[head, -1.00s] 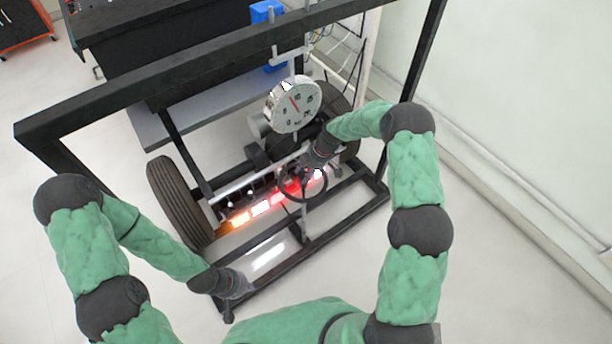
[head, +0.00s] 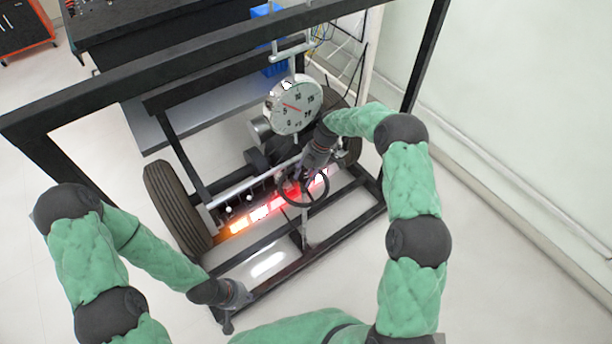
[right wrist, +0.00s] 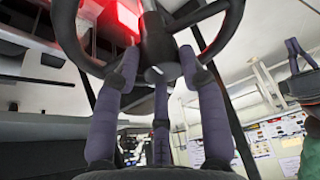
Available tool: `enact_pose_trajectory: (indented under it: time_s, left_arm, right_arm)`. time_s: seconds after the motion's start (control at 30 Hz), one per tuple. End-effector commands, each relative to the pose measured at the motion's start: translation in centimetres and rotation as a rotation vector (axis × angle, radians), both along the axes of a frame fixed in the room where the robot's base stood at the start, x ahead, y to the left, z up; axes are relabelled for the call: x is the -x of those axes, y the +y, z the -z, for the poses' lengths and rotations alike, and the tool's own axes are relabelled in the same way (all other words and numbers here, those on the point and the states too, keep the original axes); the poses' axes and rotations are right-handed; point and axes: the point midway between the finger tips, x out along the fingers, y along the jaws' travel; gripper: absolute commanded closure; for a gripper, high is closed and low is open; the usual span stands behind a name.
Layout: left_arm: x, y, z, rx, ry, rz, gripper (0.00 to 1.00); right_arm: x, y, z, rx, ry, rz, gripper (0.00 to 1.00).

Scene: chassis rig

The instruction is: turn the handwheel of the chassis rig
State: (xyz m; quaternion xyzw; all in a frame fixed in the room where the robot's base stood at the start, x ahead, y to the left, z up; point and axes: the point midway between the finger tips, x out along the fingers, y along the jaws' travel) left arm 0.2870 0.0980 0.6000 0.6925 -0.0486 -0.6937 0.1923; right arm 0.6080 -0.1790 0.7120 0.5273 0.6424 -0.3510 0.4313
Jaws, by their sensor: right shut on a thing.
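The chassis rig's dark handwheel (head: 303,208) stands at the front middle of the rig in the head view. My right gripper (head: 305,178) reaches it from behind and above. In the right wrist view the gripper's purple-grey fingers (right wrist: 158,75) close around the wheel's hub and spokes, and the handwheel (right wrist: 226,35) arches across the top.
The rig's black frame (head: 290,262) surrounds the wheel, with a top beam (head: 170,70) crossing above. A tire (head: 178,208) stands at left. A glowing strip (head: 260,213) of orange, white and red lights lies behind the wheel. Open floor lies right of the rig.

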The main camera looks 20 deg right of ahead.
Motion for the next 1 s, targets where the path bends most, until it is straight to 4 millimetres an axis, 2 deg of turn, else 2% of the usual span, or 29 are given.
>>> enact_pose_trajectory:
  time_s: [0.03,0.2,0.23,0.3,0.8,1.0]
  left_arm:
    - [0.0,0.0,0.0,0.000,0.000,0.000,1.00]
    - [0.0,0.0,0.0,0.000,0.000,0.000,1.00]
    - [0.0,0.0,0.0,0.000,0.000,0.000,1.00]
    - [0.0,0.0,0.0,0.000,0.000,0.000,1.00]
    - [0.0,0.0,0.0,0.000,0.000,0.000,1.00]
    - [0.0,0.0,0.0,0.000,0.000,0.000,1.00]
  right_arm:
    - [0.7,0.8,0.4,-0.010,0.021,-0.009,1.00]
    - [0.8,0.9,0.4,-0.010,0.023,-0.008,1.00]
    - [0.8,0.9,0.4,-0.010,0.023,-0.008,0.56]
    - [0.8,0.9,0.5,-0.010,0.022,-0.009,0.38]
    - [0.3,0.3,0.1,-0.003,0.009,-0.002,0.38]
    - [0.0,-0.5,-1.7,-0.003,0.005,-0.001,0.38]
